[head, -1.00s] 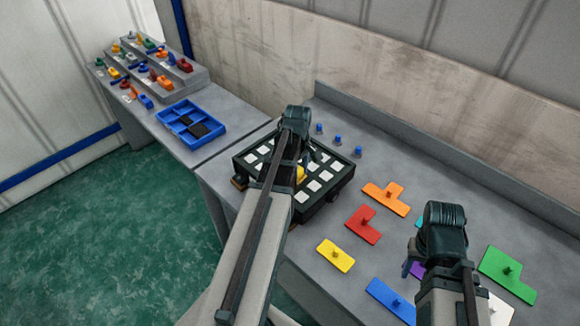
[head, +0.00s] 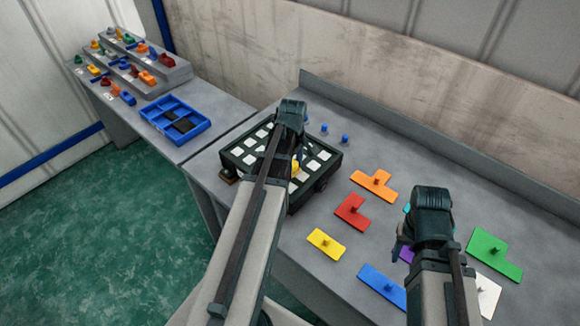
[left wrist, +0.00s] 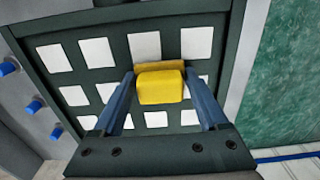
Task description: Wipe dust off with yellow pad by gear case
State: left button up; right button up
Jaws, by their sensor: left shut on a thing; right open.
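The yellow pad (head: 295,168) is in my left gripper (head: 292,160), over a dark frame (head: 322,183) with rows of white squares. In the left wrist view the pad (left wrist: 160,87) sits between the two blue-grey fingers of my left gripper (left wrist: 160,95), close over the frame's face (left wrist: 118,22). I cannot tell whether the pad touches it. No dust stands out, and I cannot pick out a gear case by name. My right gripper (head: 402,250) is open and empty above the coloured plates, partly hidden by its own wrist.
Flat knobbed plates, among them orange (head: 374,185), red (head: 352,212), yellow (head: 326,243), blue (head: 382,287) and green (head: 494,252), cover the right bench. Blue pegs (head: 345,138) stand behind the frame. A blue tray (head: 157,132) and stepped rack (head: 170,72) occupy the left bench.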

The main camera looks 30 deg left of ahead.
aim_at(293, 166)
pick_arm(q)
jog(key=shift+s+d+r+p, duration=0.1)
jog(key=shift+d+r+p, duration=0.25)
jog(key=shift+d+p, duration=0.2)
jog(key=r+p, duration=0.5)
jog(key=shift+a, duration=0.25)
jog(key=shift+r, duration=0.1)
notch_tip(293, 166, up, 3)
jog(key=p, duration=0.3)
notch_tip(293, 166, down, 3)
jog(key=b, duration=0.2)
jog(key=shift+r+b, duration=0.1)
jog(key=shift+b, duration=0.2)
jog(key=shift+r, duration=0.15)
